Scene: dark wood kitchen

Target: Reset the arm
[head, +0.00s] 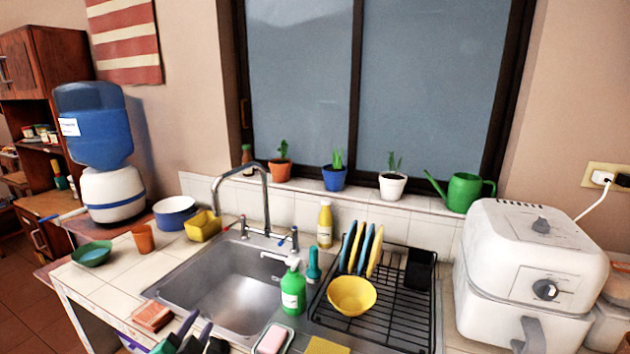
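My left gripper (202,324) shows only as dark finger-like shapes at the bottom edge of the head view, left of centre. It is in front of the sink (225,290) and beside a reddish-brown block (152,315) on the counter. Most of it is cut off by the frame, and I cannot tell whether its fingers are apart or together. I see nothing clearly held in it. My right gripper is not in view.
A black dish rack (400,310) with plates and a yellow bowl (351,295) stands right of the sink. A green soap bottle (293,290) stands at the sink's edge. A white air fryer (530,260) fills the right. The counter's left part (115,270) has free room.

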